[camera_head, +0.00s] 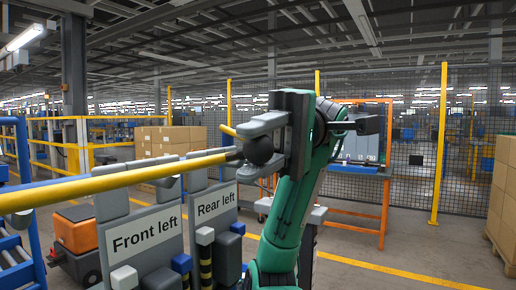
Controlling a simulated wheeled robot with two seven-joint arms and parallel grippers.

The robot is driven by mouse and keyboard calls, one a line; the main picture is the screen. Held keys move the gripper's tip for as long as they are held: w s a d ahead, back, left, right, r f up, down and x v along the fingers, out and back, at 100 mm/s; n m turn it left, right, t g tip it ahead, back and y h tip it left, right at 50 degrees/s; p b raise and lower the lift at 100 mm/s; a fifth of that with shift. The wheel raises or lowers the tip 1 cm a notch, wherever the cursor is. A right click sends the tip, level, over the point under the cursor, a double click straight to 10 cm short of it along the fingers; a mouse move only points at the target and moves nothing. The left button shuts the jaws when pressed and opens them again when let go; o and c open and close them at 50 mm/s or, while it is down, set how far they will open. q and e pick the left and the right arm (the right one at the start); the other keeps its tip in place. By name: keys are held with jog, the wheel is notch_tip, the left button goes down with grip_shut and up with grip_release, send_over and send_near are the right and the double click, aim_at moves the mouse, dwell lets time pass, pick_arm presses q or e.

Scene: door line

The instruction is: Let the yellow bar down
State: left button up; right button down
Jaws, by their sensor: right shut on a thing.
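The yellow bar (120,178) runs across the left half of the head view, from the left edge up to a dark round knob (258,150) at its right end. The bar is close to level and passes in front of the upper parts of the grey door racks. My right gripper (262,147) comes up on a green arm and is shut on the knob, one grey finger above it and one below. The knob is partly hidden by the fingers. The bar's far left end is out of view. My left gripper is not in view.
Grey racks labelled "Front left" (146,238) and "Rear left" (215,206) stand behind and below the bar. An orange-and-black vehicle (75,231) is at lower left. Cardboard boxes (500,195) stand at right. Mesh fencing closes the back; floor at right centre is clear.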

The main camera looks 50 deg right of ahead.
jog(key=shift+f, duration=0.2)
jog(key=c, duration=1.1)
grip_release()
jog(key=shift+o, duration=0.2)
jog(key=d+r, duration=0.2)
jog(key=d, duration=1.1)
jog(key=shift+w+d+r, duration=0.15)
jog(key=shift+w+d, duration=0.15)
